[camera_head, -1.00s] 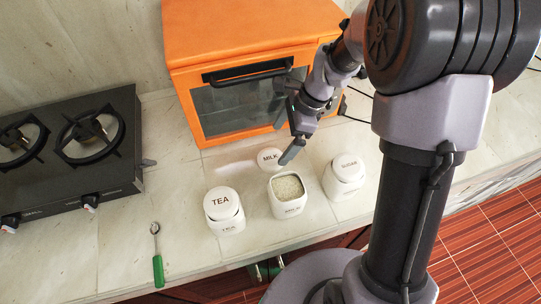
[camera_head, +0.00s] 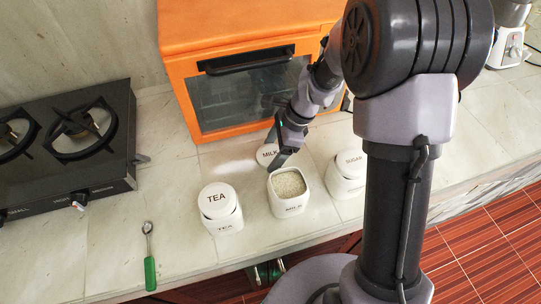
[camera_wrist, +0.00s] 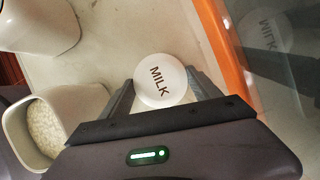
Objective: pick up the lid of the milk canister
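The milk lid (camera_head: 265,154) is a round white disc marked MILK, on the counter behind the open milk canister (camera_head: 289,203). The canister is white and filled with pale grains. My gripper (camera_head: 281,160) is low over the lid, in front of part of it in the head view. In the wrist view, the lid (camera_wrist: 160,82) shows between my two spread fingers, close to both fingertips. The gripper is open. I cannot tell whether a finger touches the lid. The milk canister (camera_wrist: 65,115) is at the left in the wrist view.
The lidded tea canister (camera_head: 220,210) stands left of the milk canister, and the lidded sugar canister (camera_head: 346,176) right. An orange oven (camera_head: 180,60) is close behind the lid. A stove (camera_head: 65,150) and a green-handled spoon (camera_head: 150,265) are at the left.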

